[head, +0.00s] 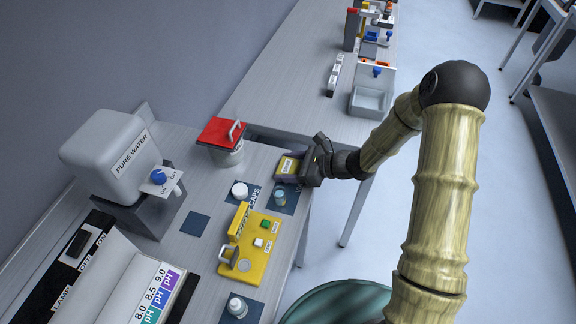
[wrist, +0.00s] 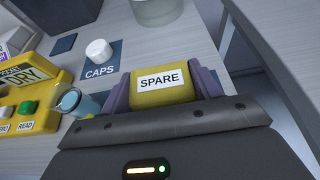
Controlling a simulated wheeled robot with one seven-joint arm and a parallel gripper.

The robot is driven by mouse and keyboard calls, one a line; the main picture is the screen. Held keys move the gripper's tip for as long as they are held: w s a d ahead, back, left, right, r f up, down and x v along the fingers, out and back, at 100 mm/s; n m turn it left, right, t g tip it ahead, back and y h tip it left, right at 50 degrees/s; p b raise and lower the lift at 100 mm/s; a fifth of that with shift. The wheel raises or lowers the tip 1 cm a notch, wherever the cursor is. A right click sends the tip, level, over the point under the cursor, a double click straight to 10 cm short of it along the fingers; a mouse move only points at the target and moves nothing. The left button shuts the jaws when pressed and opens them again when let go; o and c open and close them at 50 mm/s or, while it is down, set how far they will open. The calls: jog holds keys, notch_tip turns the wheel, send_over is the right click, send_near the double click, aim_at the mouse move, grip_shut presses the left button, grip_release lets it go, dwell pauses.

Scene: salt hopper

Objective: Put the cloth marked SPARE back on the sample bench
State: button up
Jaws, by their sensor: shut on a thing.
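My gripper (head: 304,164) is shut on a yellow cloth (head: 288,166) with a white label. In the wrist view the cloth (wrist: 160,97) reads SPARE and sits between my two purple fingers. It is over or on the grey bench (head: 184,262), near its right edge. I cannot tell whether the cloth touches the top. The wrist view shows the bench top (wrist: 205,40) just beyond the cloth.
A white cap (head: 239,189) on the CAPS mat and a blue-tinted vial (head: 280,197) stand close by. The yellow meter (head: 252,255), a red-lidded pot (head: 222,140) and the PURE WATER tank (head: 108,155) are also here. Another bench (head: 300,75) adjoins behind.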

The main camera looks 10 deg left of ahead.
jog(key=shift+f, duration=0.15)
jog(key=o, duration=1)
jog(key=shift+c, duration=0.2)
jog(key=shift+r, duration=0.25)
jog(key=v, duration=1.2)
jog(key=shift+f+b, duration=0.2)
jog(key=shift+b, duration=0.25)
jog(key=shift+s, duration=0.1)
